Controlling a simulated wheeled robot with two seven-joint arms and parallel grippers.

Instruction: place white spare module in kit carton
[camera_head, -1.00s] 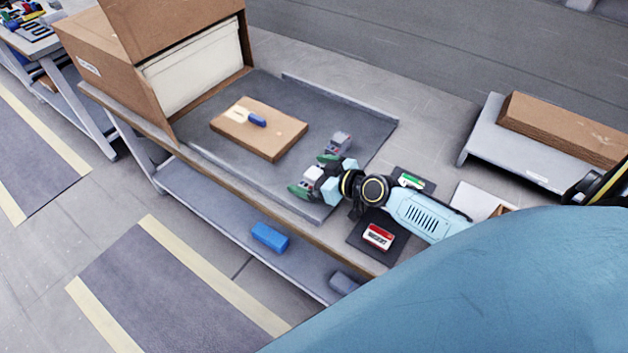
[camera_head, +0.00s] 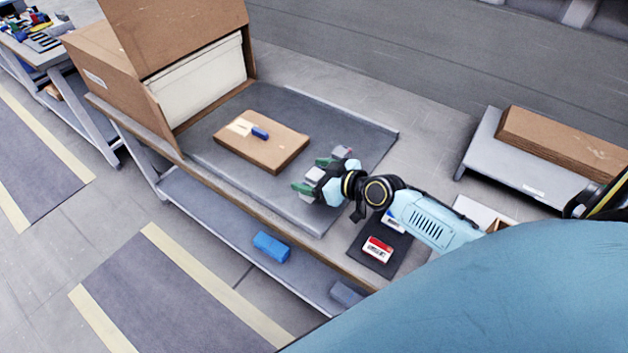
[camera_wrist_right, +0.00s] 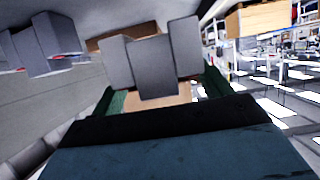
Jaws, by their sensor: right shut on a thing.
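My right gripper (camera_head: 316,174), with green fingertips, is shut on a pale grey-white module (camera_head: 315,173). It is over the front right part of the grey mat; the height above it is hard to judge. In the right wrist view the module (camera_wrist_right: 150,62) shows as a grey block between the fingers. The kit carton (camera_head: 122,84) stands open at the far left of the bench, lid up, a white panel (camera_head: 197,80) at its side facing the mat. Another grey module (camera_head: 341,152) is just beyond the gripper, partly hidden by a finger. My left gripper is not in view.
A dark pad (camera_head: 370,262) with a red-and-white module (camera_head: 378,248) is beside my arm. A grey stand (camera_head: 490,150) bears cardboard at right.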

